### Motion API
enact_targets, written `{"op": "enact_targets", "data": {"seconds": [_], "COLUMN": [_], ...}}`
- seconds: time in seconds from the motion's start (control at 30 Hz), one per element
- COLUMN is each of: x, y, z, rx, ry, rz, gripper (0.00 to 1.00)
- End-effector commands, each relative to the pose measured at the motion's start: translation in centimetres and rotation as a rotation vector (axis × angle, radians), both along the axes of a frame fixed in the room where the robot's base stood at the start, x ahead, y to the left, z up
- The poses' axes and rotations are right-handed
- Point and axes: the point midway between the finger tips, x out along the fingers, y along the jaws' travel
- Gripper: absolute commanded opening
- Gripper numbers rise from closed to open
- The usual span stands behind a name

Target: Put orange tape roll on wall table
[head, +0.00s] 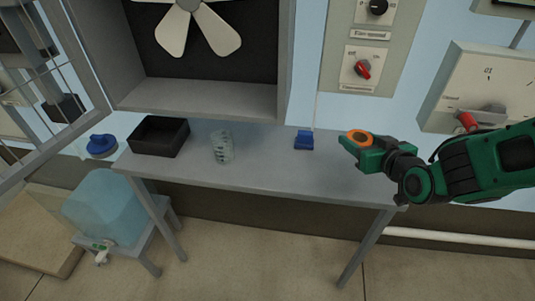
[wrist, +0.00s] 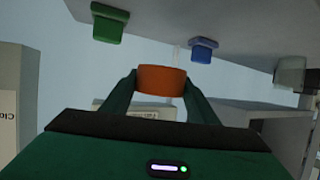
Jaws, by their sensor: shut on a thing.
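The orange tape roll (head: 359,136) is held between the two fingertips of my green gripper (head: 357,142), at the right part of the wall table in the head view. The wrist view shows the roll (wrist: 161,80) pinched between both fingers (wrist: 161,84). The wall table (head: 265,170) is a long grey top on legs; it also shows along the top of the wrist view (wrist: 255,18). The roll appears apart from the tabletop, but its exact height cannot be told. My gripper hides part of the table's right end in the head view.
On the table are a black bin (head: 158,137), a clear measuring cup (head: 222,147) and a blue block-like item (head: 304,140). A green item (wrist: 108,22) shows in the wrist view. A control panel (head: 365,68) and white box (head: 480,85) are above. Front middle of the tabletop is clear.

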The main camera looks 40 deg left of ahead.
Motion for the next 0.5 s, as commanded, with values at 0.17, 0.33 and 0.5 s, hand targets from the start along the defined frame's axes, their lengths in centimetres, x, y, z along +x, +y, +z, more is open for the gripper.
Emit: {"op": "enact_targets", "data": {"seconds": [0.17, 0.33, 0.5], "x": [-1.5, -1.6, -1.7], "y": [1.5, 1.6, 1.5], "z": [0.7, 0.2, -2.6], "rx": [0.000, -0.002, -0.003], "ry": [-0.005, -0.003, 0.001], "rz": [0.040, 0.041, 0.042], "gripper": [0.31, 0.31, 0.31]}}
